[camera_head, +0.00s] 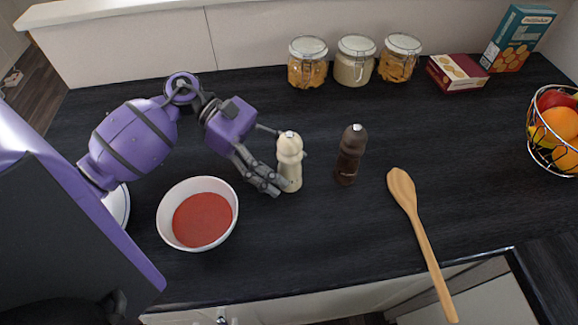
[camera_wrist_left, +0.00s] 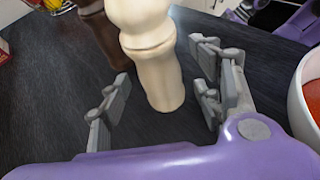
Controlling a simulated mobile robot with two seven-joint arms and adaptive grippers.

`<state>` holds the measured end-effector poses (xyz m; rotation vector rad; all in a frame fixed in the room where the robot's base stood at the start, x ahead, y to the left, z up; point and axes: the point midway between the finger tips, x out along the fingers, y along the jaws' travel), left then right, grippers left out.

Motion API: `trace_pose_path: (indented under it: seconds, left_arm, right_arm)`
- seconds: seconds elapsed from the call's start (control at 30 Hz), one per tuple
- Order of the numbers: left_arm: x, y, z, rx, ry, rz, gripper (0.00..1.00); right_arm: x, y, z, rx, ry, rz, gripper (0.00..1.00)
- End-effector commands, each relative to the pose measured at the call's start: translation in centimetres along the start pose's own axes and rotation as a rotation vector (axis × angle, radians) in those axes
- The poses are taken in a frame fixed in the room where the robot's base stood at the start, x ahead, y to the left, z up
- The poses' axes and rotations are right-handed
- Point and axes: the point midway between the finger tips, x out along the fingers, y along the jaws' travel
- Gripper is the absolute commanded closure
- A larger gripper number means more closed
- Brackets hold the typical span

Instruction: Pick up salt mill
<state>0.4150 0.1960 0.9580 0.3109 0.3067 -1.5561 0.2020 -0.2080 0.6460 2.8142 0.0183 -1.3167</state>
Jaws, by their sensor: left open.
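The cream mill (camera_head: 289,163), which looks like the salt mill, stands upright on the dark counter. A dark brown mill (camera_head: 350,155) stands upright to its right. My left gripper (camera_head: 278,160) is open at the cream mill. In the left wrist view the cream mill (camera_wrist_left: 150,60) stands between the open fingers of my left gripper (camera_wrist_left: 160,100), with dark counter showing on both sides of it. Its top is cut off there. The dark mill (camera_wrist_left: 97,32) shows behind it. My right gripper is not in view.
A white bowl of red soup (camera_head: 168,215) stands left of the mill, below my left arm. A wooden spoon (camera_head: 415,225) lies to the right. Glass jars (camera_head: 355,62), boxes (camera_head: 457,73) and a fruit basket (camera_head: 555,128) stand farther off.

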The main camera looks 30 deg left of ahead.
Motion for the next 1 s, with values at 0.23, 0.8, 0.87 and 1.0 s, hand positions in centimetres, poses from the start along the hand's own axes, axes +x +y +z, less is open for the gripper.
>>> trace_pose_path:
  seconds: [0.23,0.8,0.87,1.0]
  left_arm:
    - [0.0,0.0,-0.1,-0.001,0.000,0.000,0.63]
    - [-0.2,0.0,0.2,0.000,0.000,0.000,0.95]
    - [-0.3,0.0,0.5,0.000,0.000,-0.001,0.95]
    - [-0.9,0.0,1.9,0.001,0.002,-0.001,0.95]
  right_arm:
    - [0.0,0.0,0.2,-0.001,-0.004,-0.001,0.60]
    - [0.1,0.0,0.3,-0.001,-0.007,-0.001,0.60]
    - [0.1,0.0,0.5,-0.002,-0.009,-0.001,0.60]
    - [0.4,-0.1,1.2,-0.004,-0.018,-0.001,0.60]
